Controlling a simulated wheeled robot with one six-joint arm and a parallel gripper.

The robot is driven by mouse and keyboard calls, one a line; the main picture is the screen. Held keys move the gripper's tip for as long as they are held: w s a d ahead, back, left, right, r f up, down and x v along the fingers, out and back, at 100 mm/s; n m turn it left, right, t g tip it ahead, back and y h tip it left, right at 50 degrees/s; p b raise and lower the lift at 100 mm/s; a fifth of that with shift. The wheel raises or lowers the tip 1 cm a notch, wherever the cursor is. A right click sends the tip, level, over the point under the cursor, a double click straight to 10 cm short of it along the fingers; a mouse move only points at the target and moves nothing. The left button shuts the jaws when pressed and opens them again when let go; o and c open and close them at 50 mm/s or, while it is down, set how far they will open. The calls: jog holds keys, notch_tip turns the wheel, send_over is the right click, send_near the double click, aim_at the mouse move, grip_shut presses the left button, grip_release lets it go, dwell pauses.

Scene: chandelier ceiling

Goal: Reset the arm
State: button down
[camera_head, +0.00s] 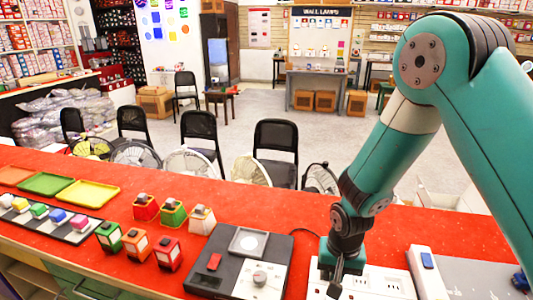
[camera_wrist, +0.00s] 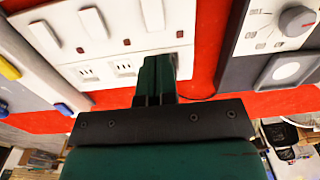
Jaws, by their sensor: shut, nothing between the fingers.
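My teal arm comes in from the right in the head view and bends down to the red counter. My gripper (camera_head: 338,285) points down over a white power strip (camera_head: 385,284) with sockets and switches. In the wrist view my gripper (camera_wrist: 157,70) shows as dark green fingers held together with nothing between them. They overlap the edge of the white strip (camera_wrist: 95,45) in that view. I cannot tell whether the fingertips touch it.
Left of my gripper is a grey-and-black device with a knob (camera_head: 260,278). A white switch block (camera_head: 426,270) stands to the right.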

jog(key=s+a+r+n+y, duration=0.1)
jog(key=s+a+r+n, duration=0.15)
jog(key=r, duration=0.55)
jog(key=s+a+r+n+y, duration=0.15)
jog(key=s+r, duration=0.25)
jog(key=r, duration=0.4)
jog(key=s+r+n+y+b, duration=0.1)
jog(key=s+r+n, duration=0.5)
jog(key=s+r, duration=0.3)
jog(key=s, duration=0.3)
jog(key=shift+r, duration=0.2)
jog(key=shift+y, duration=0.25)
jog(key=shift+w+d, duration=0.1)
jog(key=shift+d, duration=0.15)
